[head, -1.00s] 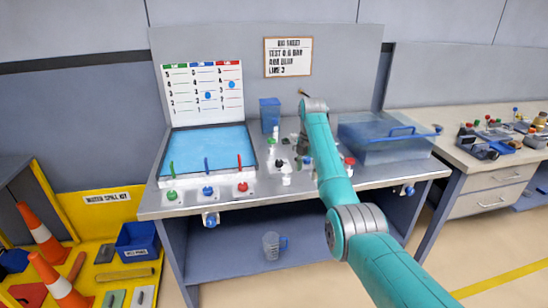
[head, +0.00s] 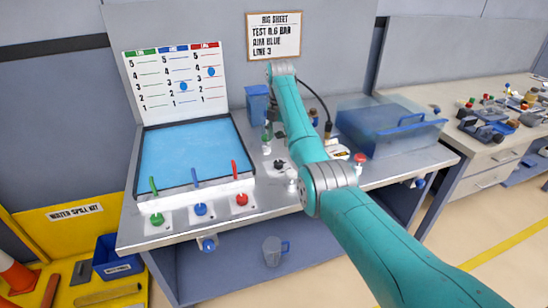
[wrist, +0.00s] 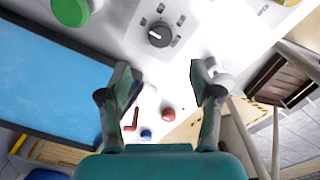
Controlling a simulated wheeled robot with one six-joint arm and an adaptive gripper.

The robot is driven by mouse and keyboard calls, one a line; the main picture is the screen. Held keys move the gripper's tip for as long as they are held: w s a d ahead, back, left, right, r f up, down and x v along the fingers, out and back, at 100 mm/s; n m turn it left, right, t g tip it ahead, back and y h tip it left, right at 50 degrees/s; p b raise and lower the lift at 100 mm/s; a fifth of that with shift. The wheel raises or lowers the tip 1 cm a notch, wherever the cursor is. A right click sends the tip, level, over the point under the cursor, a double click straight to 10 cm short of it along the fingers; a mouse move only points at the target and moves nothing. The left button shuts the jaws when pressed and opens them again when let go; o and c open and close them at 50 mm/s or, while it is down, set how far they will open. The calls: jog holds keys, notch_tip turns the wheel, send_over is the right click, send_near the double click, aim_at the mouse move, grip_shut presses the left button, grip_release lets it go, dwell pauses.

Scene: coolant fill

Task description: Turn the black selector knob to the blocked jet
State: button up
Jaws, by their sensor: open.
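The black selector knob (wrist: 160,35) sits on a pale panel at the top of the wrist view, with a white pointer line on its face and several small grey marks around it. In the head view a small black knob (head: 279,165) shows on the bench just left of my arm. My gripper (wrist: 163,79) is open and empty. Its two fingers are apart, and the knob lies ahead of them, between their lines and not touched. In the head view my arm hides the gripper. I cannot tell which jet is blocked.
A blue water tray (head: 190,150) lies left of the knob, with a green round cap (wrist: 70,11) near it in the wrist view. Green, blue and red valve knobs (head: 200,208) line the bench front. A clear blue tank (head: 385,130) stands right of my arm.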

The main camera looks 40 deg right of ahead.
aim_at(279, 162)
notch_tip(279, 162, down, 10)
jog(key=shift+f, duration=0.15)
dwell(0.3)
jog(key=c, duration=1.1)
